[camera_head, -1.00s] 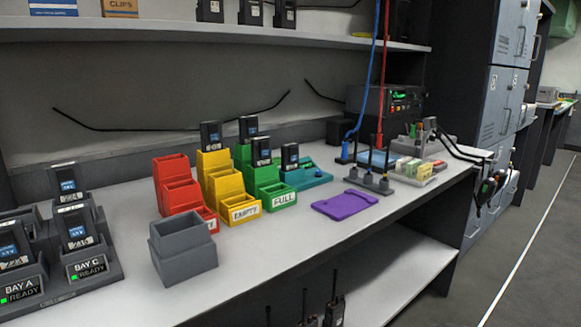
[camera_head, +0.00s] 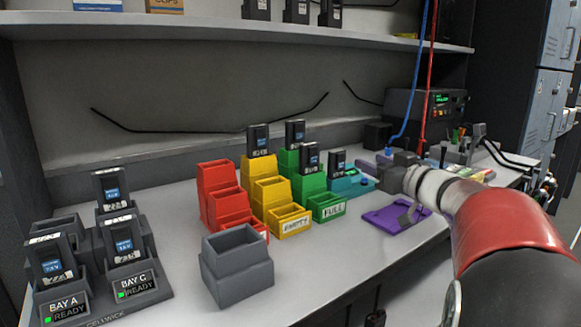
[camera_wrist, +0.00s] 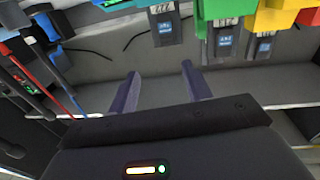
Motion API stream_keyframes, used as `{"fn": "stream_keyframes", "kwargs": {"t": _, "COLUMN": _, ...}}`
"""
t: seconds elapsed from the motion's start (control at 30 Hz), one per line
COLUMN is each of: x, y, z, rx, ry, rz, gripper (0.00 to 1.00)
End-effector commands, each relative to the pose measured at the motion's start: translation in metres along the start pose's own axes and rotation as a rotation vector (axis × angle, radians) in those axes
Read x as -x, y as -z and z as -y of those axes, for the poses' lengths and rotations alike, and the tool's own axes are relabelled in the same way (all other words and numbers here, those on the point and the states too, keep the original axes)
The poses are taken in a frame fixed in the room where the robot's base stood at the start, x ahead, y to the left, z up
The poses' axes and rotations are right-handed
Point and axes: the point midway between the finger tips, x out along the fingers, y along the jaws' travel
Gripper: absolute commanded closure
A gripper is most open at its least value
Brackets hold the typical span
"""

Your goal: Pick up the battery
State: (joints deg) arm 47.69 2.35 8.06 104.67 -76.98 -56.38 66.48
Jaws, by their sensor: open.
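Several dark batteries with pale labels show; I cannot tell which one the task means. In the head view, one stands in a teal holder (camera_head: 337,161), one in the front of the green bins (camera_head: 310,158), one at the back of them (camera_head: 295,132), and one in the yellow bins (camera_head: 257,140). Others sit in the charger at left, at Bay A (camera_head: 50,258), Bay C (camera_head: 123,240) and behind (camera_head: 111,188). My gripper (camera_head: 376,168) is beside the teal holder, right of its battery. In the wrist view my gripper (camera_wrist: 160,84) is open and empty; the nearest battery (camera_wrist: 166,25) is beyond its fingertips.
A grey bin (camera_head: 236,268) and red bins (camera_head: 217,190) stand left of the yellow ones. A purple tray (camera_head: 385,218) lies below my gripper. Blue (camera_head: 411,85) and red cables (camera_head: 428,80) hang behind it. A shelf (camera_head: 220,33) runs above the bench.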

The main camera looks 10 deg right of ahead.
Motion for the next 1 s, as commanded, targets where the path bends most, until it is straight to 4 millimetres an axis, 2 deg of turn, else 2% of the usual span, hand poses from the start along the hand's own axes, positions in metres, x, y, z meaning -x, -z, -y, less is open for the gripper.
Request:
{"fn": "stream_keyframes", "kwargs": {"t": 0.13, "x": 0.006, "y": -0.007, "z": -0.005, "rx": -0.031, "ry": 0.080, "rz": 0.017, "gripper": 0.51}}
{"fn": "stream_keyframes", "kwargs": {"t": 0.23, "x": 0.002, "y": -0.010, "z": -0.004, "rx": -0.040, "ry": 0.096, "rz": 0.022, "gripper": 0.51}}
{"fn": "stream_keyframes", "kwargs": {"t": 0.47, "x": -0.024, "y": -0.009, "z": -0.001, "rx": -0.039, "ry": 0.098, "rz": 0.021, "gripper": 0.51}}
{"fn": "stream_keyframes", "kwargs": {"t": 0.73, "x": -0.062, "y": -0.008, "z": 0.002, "rx": -0.038, "ry": 0.098, "rz": 0.020, "gripper": 0.51}}
{"fn": "stream_keyframes", "kwargs": {"t": 1.0, "x": -0.071, "y": -0.008, "z": 0.003, "rx": -0.037, "ry": 0.095, "rz": 0.020, "gripper": 0.51}}
